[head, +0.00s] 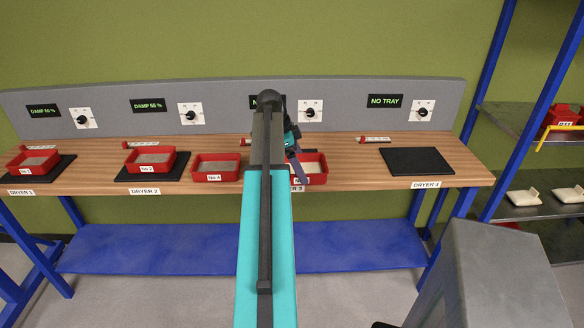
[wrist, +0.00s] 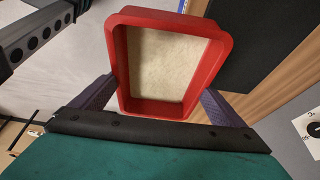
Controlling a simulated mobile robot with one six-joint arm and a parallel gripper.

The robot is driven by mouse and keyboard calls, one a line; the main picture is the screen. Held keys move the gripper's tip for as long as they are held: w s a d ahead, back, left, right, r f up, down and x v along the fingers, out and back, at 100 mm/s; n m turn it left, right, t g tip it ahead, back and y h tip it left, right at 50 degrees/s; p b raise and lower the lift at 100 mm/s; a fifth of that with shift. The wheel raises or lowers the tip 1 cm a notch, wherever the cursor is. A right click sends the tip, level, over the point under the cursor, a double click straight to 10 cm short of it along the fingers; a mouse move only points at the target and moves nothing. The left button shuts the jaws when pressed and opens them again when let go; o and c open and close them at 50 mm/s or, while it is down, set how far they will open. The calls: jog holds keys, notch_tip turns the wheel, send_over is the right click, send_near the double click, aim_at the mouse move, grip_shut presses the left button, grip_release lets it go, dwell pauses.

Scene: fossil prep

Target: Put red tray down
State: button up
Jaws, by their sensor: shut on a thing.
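My gripper (head: 294,158) is shut on a red tray (head: 317,179) with a pale filling. In the wrist view the tray (wrist: 123,60) sits between the two dark fingers (wrist: 160,108) and looks level. It is near the table's front edge by the dryer 3 label; I cannot tell whether it touches anything below. A black pad (wrist: 258,40) shows beside it in the wrist view, towards the wall side. My arm hides part of the tray and its label in the head view. The bare black pad of dryer 4 (head: 416,161) lies to the right.
Red trays marked No 1 (head: 34,172) and No 2 (head: 150,167) stand on their dryer pads. Tray No 4 (head: 215,176) stands on bare wood just left of my arm. Dials line the back panel (head: 350,108). Shelves (head: 540,207) stand at the right.

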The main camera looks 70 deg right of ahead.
jog(key=w+a+r+n+t+h, duration=0.15)
jog(key=w+a+n, duration=0.35)
jog(key=w+a, duration=0.5)
jog(key=w+a+n+t, duration=0.2)
jog(key=w+a+n, duration=0.35)
jog(key=w, duration=0.85)
jog(key=w+a+r+n+t+h, duration=0.15)
jog(key=w+a+n, duration=0.35)
jog(key=w+a, duration=0.55)
jog(key=w+a+r+n+t+y, duration=0.1)
jog(key=w+a+n, duration=0.3)
jog(key=a, duration=0.9)
jog(key=w+a+n+t+y, duration=0.1)
jog(key=w+a+n, duration=0.4)
jog(key=a, duration=0.9)
jog(key=w+a+r+n+t+y, duration=0.1)
jog(key=w+a+n, duration=0.4)
jog(key=a, duration=0.8)
jog(key=shift+w+a+r+n+t+y, duration=0.15)
jog(key=shift+a+r+n+t+y, duration=0.2)
jog(key=shift+n+y, duration=0.65)
jog(key=shift+a, duration=0.2)
